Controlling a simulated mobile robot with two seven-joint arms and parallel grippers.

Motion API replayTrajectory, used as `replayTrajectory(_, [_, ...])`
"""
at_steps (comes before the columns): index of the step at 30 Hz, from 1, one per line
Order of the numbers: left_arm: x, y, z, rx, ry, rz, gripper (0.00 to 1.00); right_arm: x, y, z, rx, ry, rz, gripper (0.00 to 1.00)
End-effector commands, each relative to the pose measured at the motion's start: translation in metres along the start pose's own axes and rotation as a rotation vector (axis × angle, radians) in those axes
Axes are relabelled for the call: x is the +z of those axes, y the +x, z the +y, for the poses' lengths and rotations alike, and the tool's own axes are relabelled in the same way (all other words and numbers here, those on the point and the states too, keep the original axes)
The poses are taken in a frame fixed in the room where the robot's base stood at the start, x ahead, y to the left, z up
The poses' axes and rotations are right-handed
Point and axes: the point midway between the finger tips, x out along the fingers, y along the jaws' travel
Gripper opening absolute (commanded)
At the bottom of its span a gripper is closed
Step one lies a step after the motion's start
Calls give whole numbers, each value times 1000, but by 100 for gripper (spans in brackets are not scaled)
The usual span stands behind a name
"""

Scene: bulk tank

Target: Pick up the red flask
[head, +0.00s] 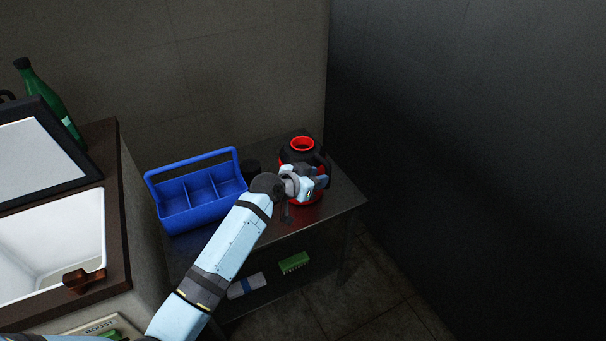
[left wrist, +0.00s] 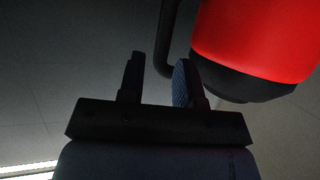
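The red flask (head: 302,145) stands upright on the dark table, with a red top ring, black shoulder and red body. My left gripper (head: 317,180) is in front of it and hides much of its body. In the left wrist view the red body (left wrist: 255,38) and a black end fill the upper right, and its dark handle (left wrist: 167,35) runs down towards the gap between the fingers. There my left gripper (left wrist: 158,63) is open, its fingers apart. I cannot tell whether the handle is between the fingers or just beyond them. My right gripper is not in view.
A green box (head: 294,262) lies on the lower shelf. A white sink (head: 55,240) and green bottle (head: 50,102) are at left. Walls close in behind.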

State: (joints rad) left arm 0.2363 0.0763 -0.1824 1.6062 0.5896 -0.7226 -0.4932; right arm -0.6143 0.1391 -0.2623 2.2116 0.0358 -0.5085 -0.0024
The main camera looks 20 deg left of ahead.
Motion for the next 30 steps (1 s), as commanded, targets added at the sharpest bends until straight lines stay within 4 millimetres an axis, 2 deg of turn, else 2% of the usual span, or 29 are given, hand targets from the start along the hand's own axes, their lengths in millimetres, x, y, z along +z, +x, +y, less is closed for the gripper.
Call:
replayTrajectory(5, [2, 13, -1, 0, 0, 0, 32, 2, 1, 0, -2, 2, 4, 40])
replayTrajectory(13, [3, 51, -4, -1, 0, 1, 32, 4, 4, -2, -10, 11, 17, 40])
replayTrajectory(22, [3, 56, -3, -1, 1, 0, 32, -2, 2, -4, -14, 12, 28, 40])
replayTrajectory(23, [3, 56, -3, -1, 1, 0, 29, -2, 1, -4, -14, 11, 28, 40])
replayTrajectory(27, [3, 56, -3, -1, 1, 0, 0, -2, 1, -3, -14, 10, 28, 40])
replayTrajectory(30, [3, 56, -3, -1, 0, -1, 0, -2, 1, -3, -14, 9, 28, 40])
